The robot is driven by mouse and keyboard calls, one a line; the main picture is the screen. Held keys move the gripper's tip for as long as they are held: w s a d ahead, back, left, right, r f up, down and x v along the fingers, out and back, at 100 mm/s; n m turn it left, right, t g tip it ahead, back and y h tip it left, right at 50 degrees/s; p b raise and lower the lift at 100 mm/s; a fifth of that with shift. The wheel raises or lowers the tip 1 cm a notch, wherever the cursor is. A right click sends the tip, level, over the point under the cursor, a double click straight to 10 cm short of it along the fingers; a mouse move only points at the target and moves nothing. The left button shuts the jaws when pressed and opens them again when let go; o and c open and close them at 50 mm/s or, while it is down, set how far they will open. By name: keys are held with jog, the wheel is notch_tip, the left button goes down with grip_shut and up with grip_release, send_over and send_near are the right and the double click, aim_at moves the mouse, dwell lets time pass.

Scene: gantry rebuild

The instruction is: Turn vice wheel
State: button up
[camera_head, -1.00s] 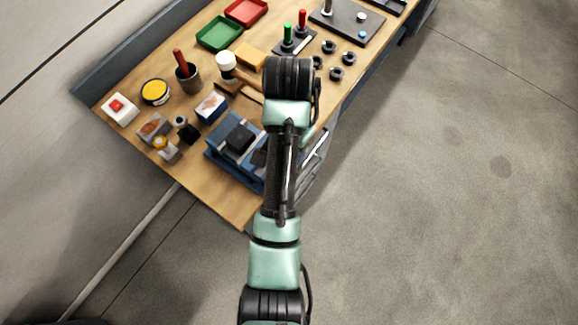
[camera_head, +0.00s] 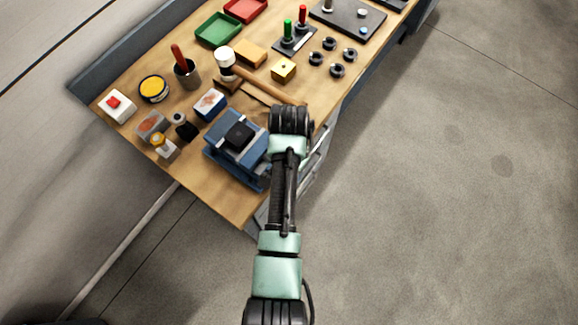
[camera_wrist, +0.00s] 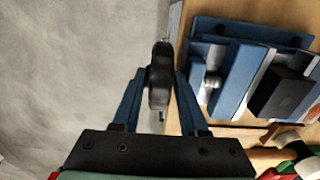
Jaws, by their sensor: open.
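A blue vice (camera_head: 222,160) stands at the near corner of the bench with a dark block (camera_head: 239,136) on top between its jaws. In the wrist view the vice (camera_wrist: 240,80) is at the right. The dark vice wheel (camera_wrist: 160,88) shows nearly edge-on there, left of the vice and beyond the bench edge. My gripper (camera_wrist: 160,72) is open, with one blue finger on each side of the wheel. Whether either finger touches it I cannot tell. In the head view my arm hides the wheel and the fingers.
A hammer (camera_head: 265,86) lies behind the vice, its handle reaching toward my arm. A small box (camera_head: 209,104), a red button box (camera_head: 117,106) and a yellow-topped tin (camera_head: 154,89) stand nearby. The floor (camera_head: 450,200) right of the bench is clear.

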grip_shut()
jog(key=shift+t, duration=0.3)
